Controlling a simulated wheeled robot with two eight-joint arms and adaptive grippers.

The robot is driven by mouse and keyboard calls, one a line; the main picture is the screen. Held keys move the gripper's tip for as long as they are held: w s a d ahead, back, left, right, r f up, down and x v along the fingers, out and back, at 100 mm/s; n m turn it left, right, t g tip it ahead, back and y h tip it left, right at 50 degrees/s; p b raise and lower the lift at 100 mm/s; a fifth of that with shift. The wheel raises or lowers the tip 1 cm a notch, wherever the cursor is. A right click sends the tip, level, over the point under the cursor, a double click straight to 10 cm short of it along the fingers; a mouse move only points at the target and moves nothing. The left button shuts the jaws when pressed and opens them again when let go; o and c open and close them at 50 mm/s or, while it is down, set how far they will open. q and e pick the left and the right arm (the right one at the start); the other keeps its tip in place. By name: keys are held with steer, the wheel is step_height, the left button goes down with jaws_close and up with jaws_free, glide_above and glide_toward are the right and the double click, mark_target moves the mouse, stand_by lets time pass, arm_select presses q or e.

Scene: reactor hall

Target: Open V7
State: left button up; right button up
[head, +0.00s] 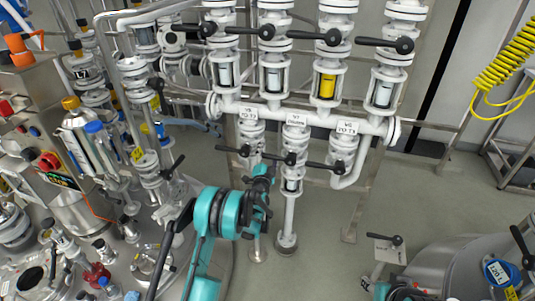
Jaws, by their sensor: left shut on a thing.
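Valve V7 (291,174) is the middle of three valves below the white horizontal pipe, under a small white label (296,120). Its black lever handle (278,157) points left from the valve body, roughly level. My left gripper (265,168) is up at the left end of this lever and is shut on it. The fingertips are small and dark in the picture, so the exact grip is hard to see.
A similar valve (250,134) with its lever stands close on the left, and another (343,147) close on the right. Sight glasses (327,85) and more levers are above. Steel vessel fittings (150,255) crowd the left. Grey floor (320,255) is open in front.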

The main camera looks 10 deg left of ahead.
arm_select(q)
steer(key=shift+s+d+r, duration=0.15)
steer(key=shift+s+d, duration=0.05)
steer(key=shift+s, duration=0.2)
steer(key=shift+c, duration=1.1)
steer(key=shift+s, duration=0.25)
steer(key=shift+c, duration=0.3)
steer(key=shift+o, duration=0.6)
steer(key=shift+s, duration=0.8)
steer(key=shift+s+a+f, duration=0.1)
steer(key=shift+s+f, duration=0.15)
steer(key=shift+s, duration=0.4)
steer(key=shift+s+r, duration=0.25)
steer(key=shift+s, duration=0.35)
steer(key=shift+s+r, duration=0.25)
steer(key=shift+s, duration=0.3)
steer(key=shift+c, duration=0.6)
steer(key=s, duration=0.1)
steer(key=s+f, duration=0.1)
steer(key=s, duration=0.1)
steer(key=shift+a+f, duration=0.15)
arm_select(e)
steer(key=shift+s+d+r, duration=0.1)
steer(key=shift+s+d, duration=0.05)
steer(key=shift+s, duration=0.2)
